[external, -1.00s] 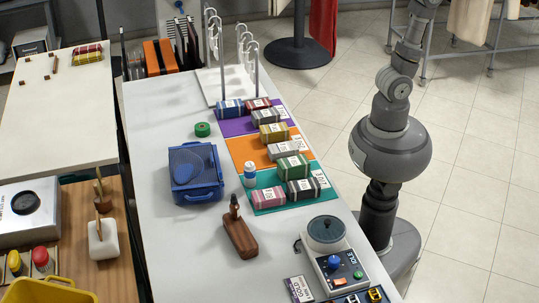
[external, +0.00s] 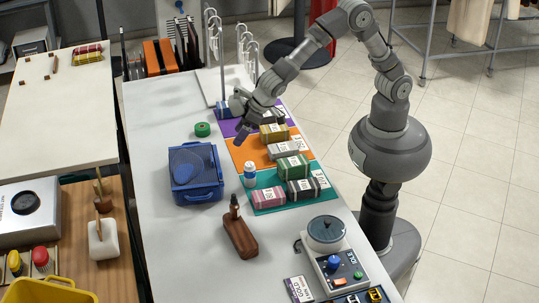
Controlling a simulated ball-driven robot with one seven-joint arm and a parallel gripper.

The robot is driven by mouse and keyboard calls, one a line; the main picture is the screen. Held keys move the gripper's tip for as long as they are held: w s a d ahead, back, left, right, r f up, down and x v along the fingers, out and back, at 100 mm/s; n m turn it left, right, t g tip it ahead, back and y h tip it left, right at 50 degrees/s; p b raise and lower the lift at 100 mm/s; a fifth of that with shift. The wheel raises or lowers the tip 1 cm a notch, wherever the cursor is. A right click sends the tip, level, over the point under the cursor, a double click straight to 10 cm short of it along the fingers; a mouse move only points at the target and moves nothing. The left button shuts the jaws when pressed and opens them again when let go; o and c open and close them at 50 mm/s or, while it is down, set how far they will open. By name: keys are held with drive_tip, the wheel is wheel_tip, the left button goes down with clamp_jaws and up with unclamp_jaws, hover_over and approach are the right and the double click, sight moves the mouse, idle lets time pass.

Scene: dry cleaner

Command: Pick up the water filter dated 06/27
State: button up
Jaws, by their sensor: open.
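Several small labelled packs stand on coloured mats on the white table; print on their labels is too small to read, so I cannot tell which thing is the water filter dated 06/27. A yellow pack (external: 273,133) and a grey pack (external: 284,150) are on the orange mat (external: 241,153). A green pack (external: 291,168), a pink pack (external: 268,201) and a dark grey pack (external: 301,190) are on the teal mat (external: 264,179). My gripper (external: 238,121) is open and empty above the purple mat (external: 226,127), partly hiding the packs there, including a blue one (external: 224,110).
A metal rack (external: 212,50) rises behind the purple mat. A device with a round plate (external: 327,232) is at the front.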

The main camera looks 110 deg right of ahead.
drive_tip(key=g, duration=0.2)
hover_over(247, 173)
drive_tip(key=s+d, duration=0.1)
drive_tip(key=s, duration=0.1)
wheel_tip(247, 173, down, 11)
drive_tip(key=shift+f, duration=0.1)
drive_tip(key=shift+m, duration=0.3)
drive_tip(key=b+x, duration=0.1)
drive_tip(key=x, duration=0.1)
drive_tip(key=b+x, duration=0.1)
drive_tip(key=x, duration=0.1)
drive_tip(key=s+b+x, duration=0.1)
drive_tip(key=x, duration=0.1)
drive_tip(key=shift+w+f, duration=0.15)
drive_tip(key=shift+f, duration=0.35)
drive_tip(key=shift+w+d+f, duration=0.1)
drive_tip(key=shift+w+f, duration=0.1)
drive_tip(key=shift+f, duration=0.1)
drive_tip(key=shift+r, duration=0.15)
drive_tip(key=c, duration=1.1)
